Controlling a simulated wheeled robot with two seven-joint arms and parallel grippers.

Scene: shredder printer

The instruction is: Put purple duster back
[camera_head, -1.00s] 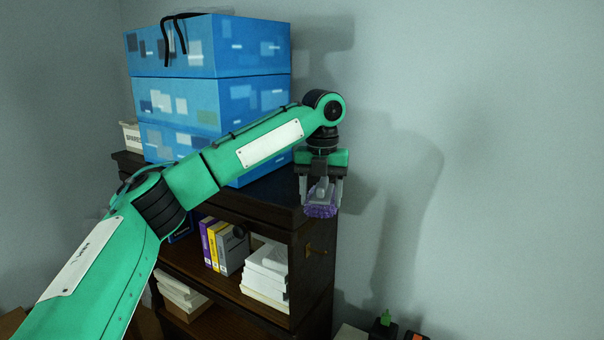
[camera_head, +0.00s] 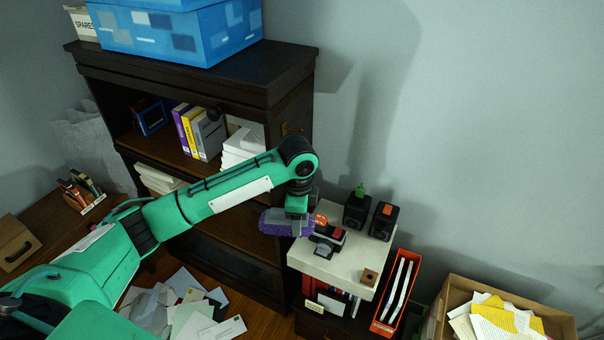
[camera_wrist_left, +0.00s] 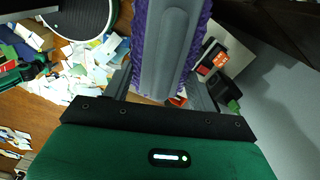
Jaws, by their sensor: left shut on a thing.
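The purple duster (camera_head: 280,222) has a fluffy purple edge and a grey middle. My left gripper (camera_head: 298,224) is shut on it and holds it in front of the bookcase's right side, near the white cabinet top. The duster (camera_wrist_left: 168,45) fills the upper middle of the left wrist view, between the fingers. A small brass-coloured hook or bracket (camera_head: 292,130) shows on the bookcase's side panel, above the gripper and empty.
The dark bookcase (camera_head: 200,75) carries a blue box (camera_head: 180,35). The white cabinet top (camera_head: 350,262) holds black devices (camera_head: 357,210) and a red-topped one (camera_head: 330,234). An orange file holder (camera_head: 398,290) and a paper-filled carton (camera_head: 560,322) stand right. Papers litter the floor.

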